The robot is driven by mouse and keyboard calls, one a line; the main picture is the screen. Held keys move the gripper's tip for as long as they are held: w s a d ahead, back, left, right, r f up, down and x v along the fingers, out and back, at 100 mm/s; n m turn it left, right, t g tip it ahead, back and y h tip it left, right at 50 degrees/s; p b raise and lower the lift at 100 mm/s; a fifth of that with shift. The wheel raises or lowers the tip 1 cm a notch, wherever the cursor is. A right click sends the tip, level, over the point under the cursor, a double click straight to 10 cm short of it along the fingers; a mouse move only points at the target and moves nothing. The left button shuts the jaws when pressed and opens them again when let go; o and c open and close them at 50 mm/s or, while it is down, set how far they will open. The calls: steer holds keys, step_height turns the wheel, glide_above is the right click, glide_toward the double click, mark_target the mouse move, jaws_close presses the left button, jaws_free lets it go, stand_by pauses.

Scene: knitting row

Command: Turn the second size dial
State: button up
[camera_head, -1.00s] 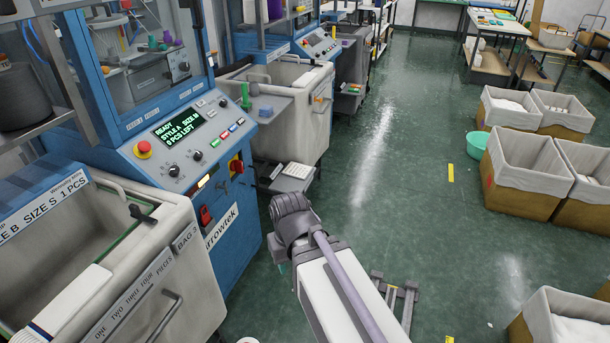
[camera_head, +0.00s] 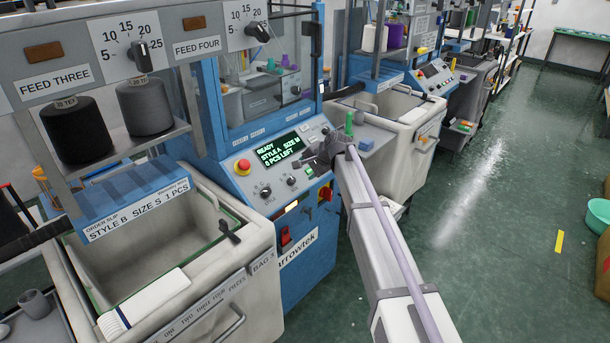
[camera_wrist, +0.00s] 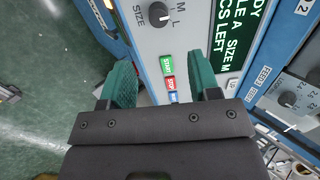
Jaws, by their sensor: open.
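The blue machine's grey control panel (camera_head: 255,205) carries a lit display (camera_head: 280,148) reading READY, STYLE A, SIZE M, 0 PCS LEFT. Two dark knobs sit below it, one at left (camera_head: 266,191) and one at right (camera_head: 291,181). In the wrist view a dark dial (camera_wrist: 158,14) marked M and L, apparently the size dial, is at the top, beyond my fingertips. My gripper (camera_wrist: 165,80) is open and empty, its green fingers either side of the green START (camera_wrist: 166,66) and red STOP buttons. In the head view my wrist hides the panel's right part.
A red emergency button (camera_head: 242,167) is on the panel's left. A white bin (camera_head: 195,262) with an order slip stands in front at left, and another bin (camera_head: 405,150) at right. Feed dials (camera_head: 140,55) hang above. Open green floor (camera_head: 490,240) lies to the right.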

mark_target(293, 180)
steer(key=b+x, duration=0.2)
steer(key=x, duration=0.1)
steer(key=b+x, duration=0.3)
steer(key=x, duration=0.1)
steer(key=b+x, duration=0.3)
steer(key=shift+s+a+f, duration=0.15)
steer(key=shift+a+f, duration=0.1)
steer(key=shift+f, duration=0.15)
steer(key=shift+a, duration=0.15)
steer(key=shift+r, duration=0.1)
steer(key=c, duration=0.9)
